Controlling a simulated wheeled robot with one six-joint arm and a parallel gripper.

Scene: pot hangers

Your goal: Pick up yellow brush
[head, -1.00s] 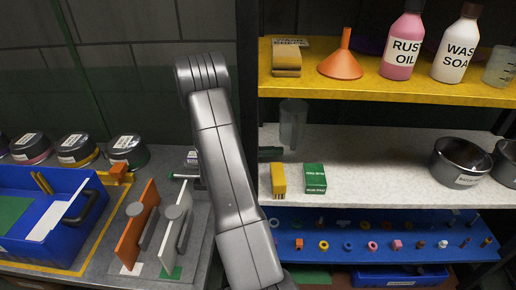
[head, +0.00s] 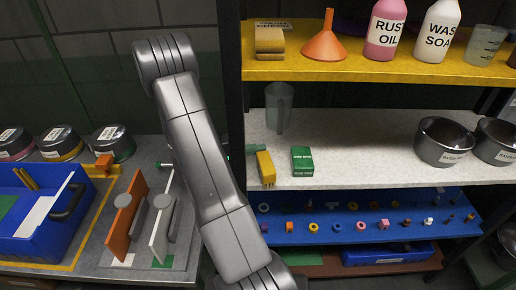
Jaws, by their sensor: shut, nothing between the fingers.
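The yellow brush (head: 266,168) stands on the white middle shelf (head: 370,150), near its left front edge, with its bristles down. It looks slightly tilted. My gripper (head: 256,148) is mostly hidden behind my grey arm. Only its dark tip shows, at the upper left of the brush. The tip is shut with nothing in it. It looks very close to the brush top, but I cannot tell whether they touch.
A green box (head: 302,161) stands just right of the brush. A clear beaker (head: 279,108) stands behind. Metal pots (head: 444,142) sit at the right. The yellow shelf (head: 380,68) is above, and the blue shelf (head: 340,232) below. The shelf post (head: 232,70) is at the left.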

